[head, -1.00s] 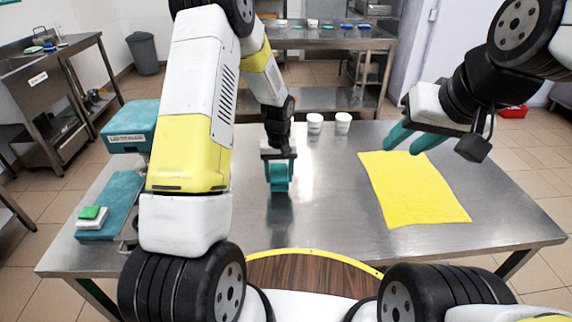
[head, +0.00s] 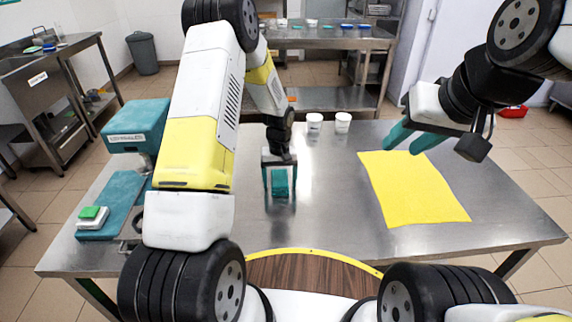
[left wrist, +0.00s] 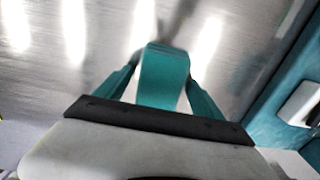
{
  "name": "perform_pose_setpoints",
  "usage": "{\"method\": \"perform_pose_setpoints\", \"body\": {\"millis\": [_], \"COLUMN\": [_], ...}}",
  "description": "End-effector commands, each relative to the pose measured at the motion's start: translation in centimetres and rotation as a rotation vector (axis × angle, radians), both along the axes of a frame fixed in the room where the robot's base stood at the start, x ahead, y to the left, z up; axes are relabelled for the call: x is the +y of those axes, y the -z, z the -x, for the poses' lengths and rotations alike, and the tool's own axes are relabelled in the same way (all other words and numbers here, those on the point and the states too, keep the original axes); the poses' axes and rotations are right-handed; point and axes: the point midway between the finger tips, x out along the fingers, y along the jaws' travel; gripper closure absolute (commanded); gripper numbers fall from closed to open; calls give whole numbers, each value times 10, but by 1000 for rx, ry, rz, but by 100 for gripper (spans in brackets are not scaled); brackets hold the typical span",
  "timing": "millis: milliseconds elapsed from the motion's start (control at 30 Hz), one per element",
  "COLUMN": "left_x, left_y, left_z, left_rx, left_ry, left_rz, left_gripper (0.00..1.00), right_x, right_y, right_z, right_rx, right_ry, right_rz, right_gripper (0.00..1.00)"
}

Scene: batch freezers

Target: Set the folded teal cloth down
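The folded teal cloth (head: 280,184) is a small block at the middle of the steel table, between the fingers of my left gripper (head: 280,186). It appears to rest on the steel surface. In the head view narrow gaps show between the cloth and both fingers, so the left gripper looks open around it. My right gripper (head: 414,138) is open and empty above the far part of the yellow cloth.
The yellow cloth (head: 415,190) lies flat on the table's right. Two white cups (head: 328,123) stand at the back edge. A teal mat (head: 110,202) with a green-and-white stack (head: 93,217) and a teal boxed device (head: 137,124) are at left. The steel table (head: 330,205) is bare around the left gripper.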

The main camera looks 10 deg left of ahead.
Motion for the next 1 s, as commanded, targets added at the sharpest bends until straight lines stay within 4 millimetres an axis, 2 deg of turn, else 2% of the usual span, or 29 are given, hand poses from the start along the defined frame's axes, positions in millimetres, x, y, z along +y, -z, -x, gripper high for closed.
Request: {"method": "perform_pose_setpoints", "body": {"millis": [267, 367, 467, 800, 1000], "left_x": [0, 0, 0, 0, 0], "left_y": [-1, -8, -22, -94, -118], "left_z": [0, -1, -1, -1, 0], "left_rx": [0, -3, -4, -5, -1], "left_ry": [0, 0, -1, -1, 0], "left_rz": [0, 0, 0, 1, 0], "left_gripper": [22, 22, 22, 22, 22], "right_x": [0, 0, 0, 0, 0], "right_y": [0, 0, 0, 0, 0], "right_z": [0, 0, 0, 0, 0], "right_rx": [0, 0, 0, 0, 0], "right_ry": [0, 0, 0, 0, 0], "right_rz": [0, 0, 0, 0, 0], "right_gripper": [64, 64, 64, 64, 64]}}
